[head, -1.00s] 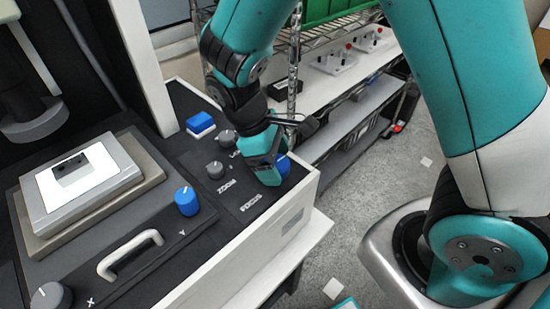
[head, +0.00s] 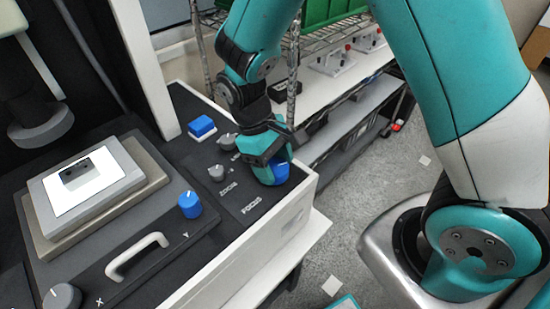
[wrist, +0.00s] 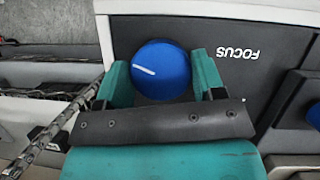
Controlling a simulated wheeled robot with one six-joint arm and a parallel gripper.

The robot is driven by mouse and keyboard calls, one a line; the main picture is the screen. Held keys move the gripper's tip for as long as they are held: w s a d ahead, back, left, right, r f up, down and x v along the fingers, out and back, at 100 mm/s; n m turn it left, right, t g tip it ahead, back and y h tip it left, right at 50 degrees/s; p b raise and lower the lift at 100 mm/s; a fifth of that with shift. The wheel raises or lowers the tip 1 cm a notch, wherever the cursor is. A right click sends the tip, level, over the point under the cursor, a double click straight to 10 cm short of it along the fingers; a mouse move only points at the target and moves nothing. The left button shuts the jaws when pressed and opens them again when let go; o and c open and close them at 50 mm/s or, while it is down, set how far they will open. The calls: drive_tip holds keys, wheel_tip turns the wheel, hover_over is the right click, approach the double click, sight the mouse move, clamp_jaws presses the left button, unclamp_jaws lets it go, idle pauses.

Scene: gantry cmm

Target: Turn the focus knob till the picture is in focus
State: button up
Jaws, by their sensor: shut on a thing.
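The blue focus knob (wrist: 161,70) with a white pointer line sits beside the word FOCUS in the wrist view. In the head view the knob (head: 281,171) is partly hidden by my gripper (head: 270,168). My gripper (wrist: 162,78) is shut on the knob, with a teal finger on either side of it. The lit stage plate (head: 88,185) at the left of the head view bears a small dark part (head: 77,172). No focus picture or screen can be made out.
On the dark panel are a grey zoom knob (head: 217,173), another grey knob (head: 227,141) and a blue button (head: 202,126). A blue Y knob (head: 190,204), a grey X knob (head: 62,297) and a white handle (head: 137,256) lie nearer.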

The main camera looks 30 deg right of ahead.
drive_tip(key=shift+m+y+p, duration=0.4)
drive_tip(key=shift+m, duration=0.7)
drive_tip(key=shift+w, duration=0.1)
drive_tip(key=o, duration=0.9)
drive_tip(key=b+v, duration=0.1)
drive_tip(key=v, duration=1.6)
drive_tip(key=shift+w+r, duration=0.15)
drive_tip(key=shift+w, duration=0.1)
